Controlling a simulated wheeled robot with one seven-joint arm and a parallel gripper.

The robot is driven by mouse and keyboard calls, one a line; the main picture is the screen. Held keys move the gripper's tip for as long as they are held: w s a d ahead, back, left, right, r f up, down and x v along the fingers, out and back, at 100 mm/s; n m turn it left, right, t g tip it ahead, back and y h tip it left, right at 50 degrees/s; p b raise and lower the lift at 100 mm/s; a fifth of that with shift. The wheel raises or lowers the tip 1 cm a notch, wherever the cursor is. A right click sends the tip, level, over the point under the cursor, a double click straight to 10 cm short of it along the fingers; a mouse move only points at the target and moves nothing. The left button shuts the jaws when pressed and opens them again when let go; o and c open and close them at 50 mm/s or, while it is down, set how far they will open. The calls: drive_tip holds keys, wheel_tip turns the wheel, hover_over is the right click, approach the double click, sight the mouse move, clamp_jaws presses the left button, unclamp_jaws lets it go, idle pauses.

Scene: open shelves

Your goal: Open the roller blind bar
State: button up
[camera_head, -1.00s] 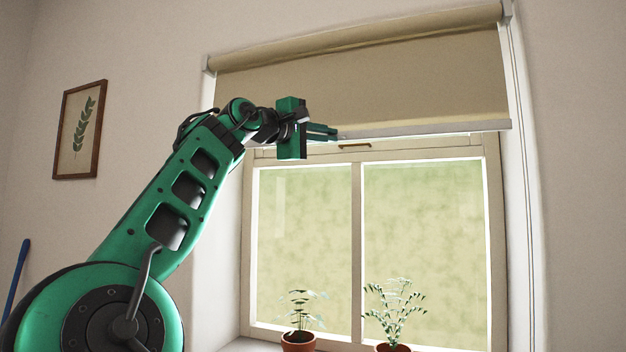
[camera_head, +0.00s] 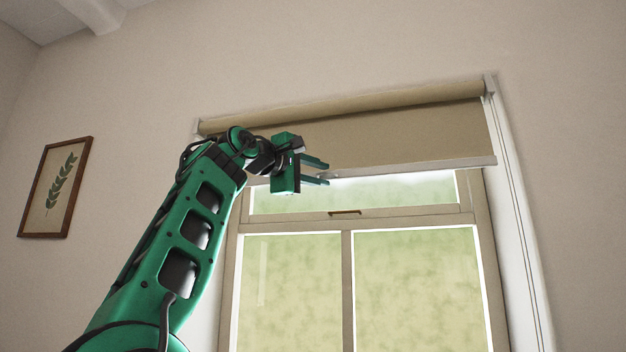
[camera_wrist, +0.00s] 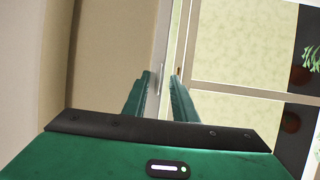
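The roller blind's pale bottom bar (camera_head: 420,168) runs across the window with a short length of beige blind (camera_head: 400,130) above it.
The blind's roll (camera_head: 340,107) sits at the top of the window. A brass-coloured handle (camera_head: 345,212) is on the window frame. A framed leaf picture (camera_head: 56,188) hangs on the left wall. Plant leaves (camera_wrist: 312,58) show at the wrist view's right edge. The wall above is clear.

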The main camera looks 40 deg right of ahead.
drive_tip(key=shift+s+a, duration=0.1)
drive_tip(key=shift+a, duration=0.05)
drive_tip(key=shift+a, duration=0.15)
drive_tip(key=a+f, duration=0.1)
drive_tip(key=a, duration=0.9)
drive_tip(key=shift+s+a, duration=0.15)
drive_tip(key=shift+s, duration=0.3)
drive_tip(key=shift+f, duration=0.1)
